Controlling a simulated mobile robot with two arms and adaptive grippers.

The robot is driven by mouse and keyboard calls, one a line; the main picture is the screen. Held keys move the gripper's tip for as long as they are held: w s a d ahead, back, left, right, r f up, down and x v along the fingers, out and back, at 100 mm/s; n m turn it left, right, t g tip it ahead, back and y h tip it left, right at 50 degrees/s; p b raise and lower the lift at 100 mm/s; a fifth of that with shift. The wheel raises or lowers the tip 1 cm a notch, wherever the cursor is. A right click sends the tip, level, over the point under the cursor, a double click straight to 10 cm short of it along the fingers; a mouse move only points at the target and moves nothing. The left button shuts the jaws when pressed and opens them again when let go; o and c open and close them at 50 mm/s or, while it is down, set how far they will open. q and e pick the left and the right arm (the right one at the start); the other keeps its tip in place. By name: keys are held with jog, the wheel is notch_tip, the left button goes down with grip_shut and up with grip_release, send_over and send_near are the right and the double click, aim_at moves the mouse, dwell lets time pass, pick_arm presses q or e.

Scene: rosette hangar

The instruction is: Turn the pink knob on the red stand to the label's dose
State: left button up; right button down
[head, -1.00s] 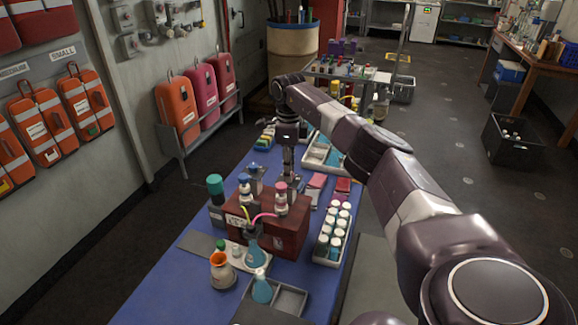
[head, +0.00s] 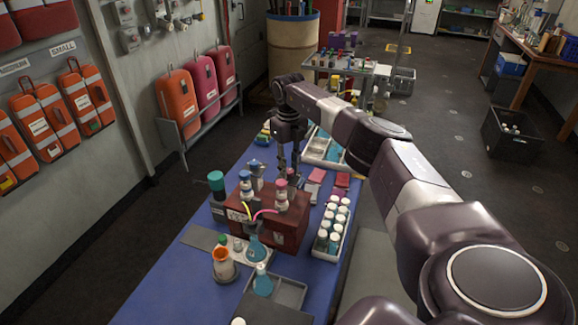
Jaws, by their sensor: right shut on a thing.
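The red stand (head: 268,233) sits on the blue-topped table and carries two bottle-like dispensers. One has a pink knob (head: 281,184) and the other a blue knob (head: 245,175). My right gripper (head: 289,172) points down at the pink knob, with its two fingers side by side, and is shut on it. The exact contact is small and partly hidden. A pale label shows on the stand's front, but its writing is too small to read. Pink and yellow tubes run at the stand's front, above a flask of blue liquid (head: 256,248). My left gripper is out of view.
A white rack of white-capped bottles (head: 331,228) stands close to the right of the stand. A green-capped bottle (head: 216,185) is at its left. The table's left strip is clear.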

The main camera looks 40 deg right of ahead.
aim_at(289, 170)
jog(key=shift+w+r+m, duration=0.1)
jog(key=shift+m, duration=0.2)
jog(key=c, duration=1.7)
grip_release()
jog(key=shift+o, duration=0.2)
notch_tip(289, 170, up, 12)
